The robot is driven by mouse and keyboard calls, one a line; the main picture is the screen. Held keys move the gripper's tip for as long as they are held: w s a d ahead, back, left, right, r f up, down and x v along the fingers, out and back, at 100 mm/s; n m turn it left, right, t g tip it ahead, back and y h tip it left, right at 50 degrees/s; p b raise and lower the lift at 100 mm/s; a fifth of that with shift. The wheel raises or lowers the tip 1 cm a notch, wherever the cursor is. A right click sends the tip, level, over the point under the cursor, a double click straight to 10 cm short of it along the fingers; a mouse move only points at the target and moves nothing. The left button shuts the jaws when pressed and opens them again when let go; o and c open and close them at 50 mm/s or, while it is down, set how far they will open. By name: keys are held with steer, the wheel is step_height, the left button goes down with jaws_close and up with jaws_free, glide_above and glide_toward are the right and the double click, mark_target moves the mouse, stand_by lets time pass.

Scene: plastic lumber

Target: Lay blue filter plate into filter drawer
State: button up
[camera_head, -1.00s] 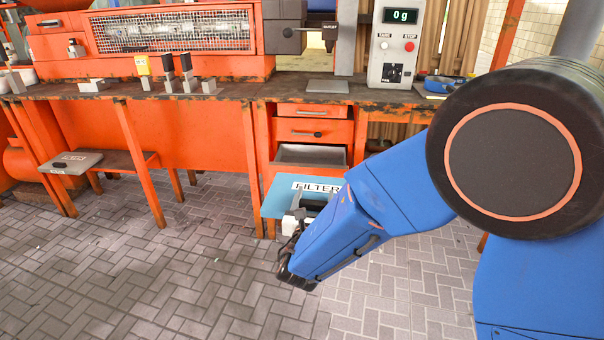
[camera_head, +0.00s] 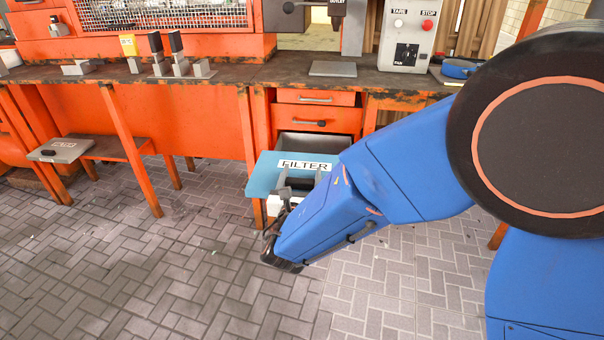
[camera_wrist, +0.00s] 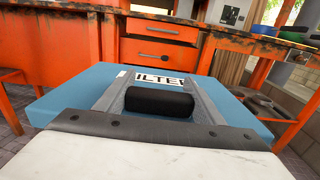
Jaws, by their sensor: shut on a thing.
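The blue filter plate (camera_head: 262,178) carries a white FILTER label and is held roughly level in front of the orange drawer unit. It also shows in the wrist view (camera_wrist: 75,95), with its black handle (camera_wrist: 160,101) between the fingers. My gripper (camera_head: 295,190) is shut on that handle; my forearm hides part of it in the head view. The open filter drawer (camera_head: 300,142), a grey tray below two shut orange drawers, lies just behind the plate. The plate overlaps its front in the head view, and the drawer is hidden in the wrist view.
The workbench (camera_head: 240,83) above holds a grey plate (camera_head: 333,69), a control box (camera_head: 405,40) and small blocks. A low orange table (camera_head: 115,148) with a grey plate (camera_head: 60,150) stands at left. The paved floor in front is clear.

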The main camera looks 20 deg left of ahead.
mark_target(304, 173)
steer(key=shift+w+a+f, duration=0.2)
steer(key=shift+w+f, duration=0.45)
steer(key=shift+w, duration=0.3)
steer(key=shift+w+a+f, duration=0.25)
steer(key=shift+w+f, duration=0.45)
steer(key=shift+w, duration=0.25)
steer(key=shift+w+a+f, duration=0.2)
steer(key=shift+w+f, duration=0.45)
steer(key=shift+w, duration=0.3)
